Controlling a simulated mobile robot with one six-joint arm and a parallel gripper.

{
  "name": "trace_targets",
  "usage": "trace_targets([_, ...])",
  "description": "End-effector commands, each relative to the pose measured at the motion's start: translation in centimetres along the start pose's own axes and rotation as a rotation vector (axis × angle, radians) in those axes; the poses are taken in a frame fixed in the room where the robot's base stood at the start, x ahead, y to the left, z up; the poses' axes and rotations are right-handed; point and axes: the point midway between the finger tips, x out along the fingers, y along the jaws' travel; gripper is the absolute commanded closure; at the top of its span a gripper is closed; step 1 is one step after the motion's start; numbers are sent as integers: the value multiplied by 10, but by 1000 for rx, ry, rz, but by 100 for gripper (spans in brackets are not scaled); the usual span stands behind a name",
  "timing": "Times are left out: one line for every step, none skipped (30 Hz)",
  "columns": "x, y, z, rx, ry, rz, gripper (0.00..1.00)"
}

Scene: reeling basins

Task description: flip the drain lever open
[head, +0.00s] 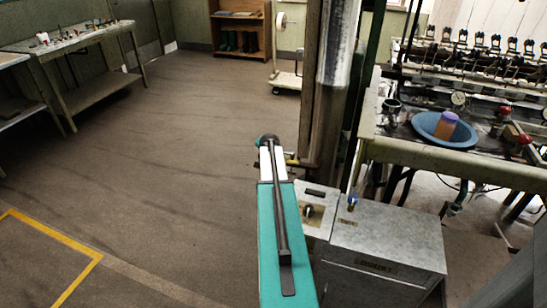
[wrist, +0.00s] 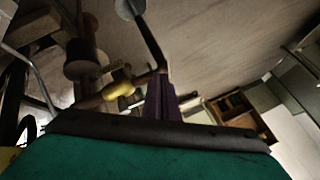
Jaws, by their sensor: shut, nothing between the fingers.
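A yellow-gripped lever (wrist: 119,89), which looks like the drain lever, shows in the wrist view on brownish pipework, just left of my gripper. My gripper (wrist: 161,82) shows in the wrist view as dark purple fingers, shut and empty. The fingers lie close beside the lever; I cannot tell whether they touch it. In the head view my arm hides the fingers.
A grey metal cabinet (head: 388,240) with knobs stands right of my arm. The reeling bench (head: 440,158) behind it carries a blue basin (head: 431,131). A post (head: 331,85) rises beyond my arm.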

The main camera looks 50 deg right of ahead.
Motion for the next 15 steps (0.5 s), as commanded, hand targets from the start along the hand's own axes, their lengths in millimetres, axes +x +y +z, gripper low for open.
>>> trace_targets([-8,-4,3,-1,0,-1,100])
trace_targets([-12,-7,4,-1,0,-1,100])
trace_targets([-17,-11,5,-1,0,-1,100])
trace_targets([-21,-14,6,-1,0,0,100])
trace_targets([-25,-16,7,-1,0,0,100])
trace_targets([-30,-19,8,0,0,1,100])
trace_targets([-34,-22,9,0,0,0,100])
trace_targets([-38,-25,10,-1,0,1,100])
trace_targets([-43,-28,12,-2,0,1,100])
trace_targets([-46,-31,12,-2,0,1,100])
trace_targets([-49,-33,13,-1,0,1,100])
trace_targets([-52,-36,14,0,0,2,100])
trace_targets([-55,-37,14,0,0,2,100])
trace_targets([-57,-39,15,0,0,2,100])
trace_targets([-60,-41,16,0,0,2,100])
